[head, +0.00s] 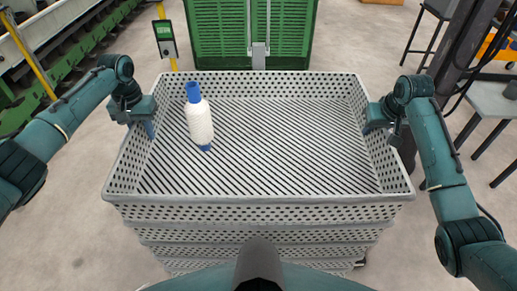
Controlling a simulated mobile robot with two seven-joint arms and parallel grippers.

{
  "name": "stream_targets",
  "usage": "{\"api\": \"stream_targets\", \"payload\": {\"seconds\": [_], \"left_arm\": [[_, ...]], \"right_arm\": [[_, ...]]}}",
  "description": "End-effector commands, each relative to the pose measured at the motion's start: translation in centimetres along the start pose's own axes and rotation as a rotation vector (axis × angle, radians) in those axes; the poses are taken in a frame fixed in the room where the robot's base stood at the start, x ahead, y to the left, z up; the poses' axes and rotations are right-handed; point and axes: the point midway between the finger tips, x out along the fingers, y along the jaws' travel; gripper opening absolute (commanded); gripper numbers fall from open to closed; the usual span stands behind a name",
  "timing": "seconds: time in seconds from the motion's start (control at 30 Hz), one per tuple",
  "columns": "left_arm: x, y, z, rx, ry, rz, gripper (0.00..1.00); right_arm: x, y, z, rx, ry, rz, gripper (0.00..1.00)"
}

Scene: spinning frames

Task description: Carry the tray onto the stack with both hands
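A grey perforated tray (260,198) with a slotted floor lies level in front of me. My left gripper (149,122) is at the tray's left wall, with a finger showing inside the rim. My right gripper (374,122) is at the right wall. The walls hide parts of the fingers, so their closing is unclear.
A green slatted crate (215,35) stands behind the tray, with a grey post in front of it. A yellow pole with a small panel (165,40) stands at the back left. A grey table (492,100) is at the right. Open floor lies on both sides.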

Motion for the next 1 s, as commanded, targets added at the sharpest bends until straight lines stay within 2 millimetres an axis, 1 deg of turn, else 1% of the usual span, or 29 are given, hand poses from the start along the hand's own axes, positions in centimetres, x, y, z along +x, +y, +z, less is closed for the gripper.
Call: {"api": "stream_targets", "payload": {"seconds": [0.17,0.27,0.37,0.7,0.83,1.0], "left_arm": [[0.0,0.1,0.0,0.001,0.000,0.001,0.27],[-0.6,0.1,-0.1,0.002,0.002,0.001,0.27],[-2.0,0.1,-0.1,0.003,0.003,0.001,0.27],[-9.1,0.1,-0.1,0.000,0.004,0.001,0.27],[-10.9,0.1,-0.1,0.001,0.003,0.001,0.27],[-11.9,0.0,0.0,0.001,0.000,0.000,0.27]], "right_arm": [[0.0,-0.1,0.0,-0.001,0.000,-0.001,0.27],[0.0,-0.1,0.0,-0.001,0.000,-0.001,0.27],[0.0,-0.1,0.0,-0.001,0.000,-0.001,0.27],[0.0,-0.1,0.0,-0.001,0.000,-0.001,0.27],[0.0,-0.1,0.0,-0.001,0.000,-0.001,0.27],[-0.2,-0.1,0.0,-0.001,0.001,-0.001,0.27]]}}
